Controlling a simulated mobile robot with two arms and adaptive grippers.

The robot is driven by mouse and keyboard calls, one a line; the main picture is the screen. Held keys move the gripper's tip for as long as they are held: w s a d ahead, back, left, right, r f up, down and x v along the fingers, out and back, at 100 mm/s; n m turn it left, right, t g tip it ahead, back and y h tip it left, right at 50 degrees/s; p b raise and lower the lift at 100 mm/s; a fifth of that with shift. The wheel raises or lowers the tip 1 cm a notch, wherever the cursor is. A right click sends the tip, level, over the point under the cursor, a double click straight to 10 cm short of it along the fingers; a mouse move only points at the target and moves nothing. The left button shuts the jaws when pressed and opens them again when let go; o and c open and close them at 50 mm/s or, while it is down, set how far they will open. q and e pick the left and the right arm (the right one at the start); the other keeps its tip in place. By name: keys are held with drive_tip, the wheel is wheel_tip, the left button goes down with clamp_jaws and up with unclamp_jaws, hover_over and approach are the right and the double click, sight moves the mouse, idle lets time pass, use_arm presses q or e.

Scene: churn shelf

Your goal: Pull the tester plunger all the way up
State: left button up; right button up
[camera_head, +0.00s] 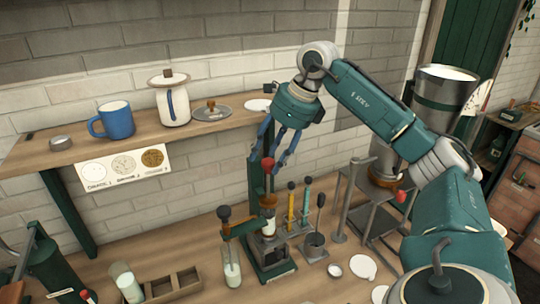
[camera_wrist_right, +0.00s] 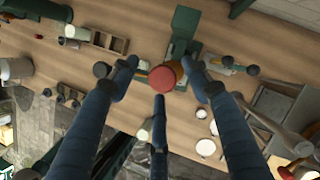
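The tester is a dark green stand (camera_head: 271,262) on the workbench, with a glass tube in its middle. The plunger's round red knob (camera_head: 267,165) stands above the tube on a thin upright rod. My right gripper (camera_head: 268,158) points down over the tester, its blue fingers spread on either side of the knob. In the right wrist view the knob (camera_wrist_right: 162,79) sits between three spread fingertips, with gaps visible around it. Whether any finger touches it is hard to tell. My left gripper is not in view.
A wooden shelf (camera_head: 190,127) behind holds a blue mug (camera_head: 115,120) and a white lidded jug (camera_head: 173,105). Several droppers and a small rack stand right of the tester. A wooden box (camera_head: 173,285) and glass jars stand left. Metal stands are at right.

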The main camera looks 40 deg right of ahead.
drive_tip(key=v, duration=1.2)
drive_tip(key=shift+f, duration=0.1)
idle(0.4)
